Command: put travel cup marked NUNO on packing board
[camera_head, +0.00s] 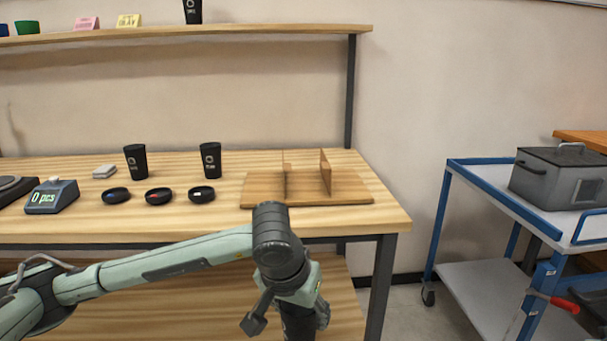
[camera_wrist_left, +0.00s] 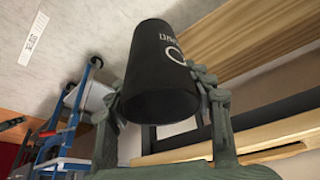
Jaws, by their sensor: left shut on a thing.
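My left gripper (camera_head: 305,312) is in front of the table, below its top edge. It is shut on a black travel cup (camera_head: 297,325), mostly hidden by the arm in the head view. In the left wrist view the cup (camera_wrist_left: 158,72) sits between the two fingers, with a white ring mark and white lettering that is hard to read. The wooden packing board (camera_head: 345,196) lies at the right end of the table, with two upright dividers (camera_head: 326,172) on it. My right gripper is not in view.
Two more black cups (camera_head: 136,162) (camera_head: 210,160) stand on the table, behind small dark dishes (camera_head: 201,195). A counting scale (camera_head: 52,197) is at the left. Another black cup (camera_head: 193,11) is on the shelf (camera_head: 250,31). A blue trolley (camera_head: 490,180) stands to the right.

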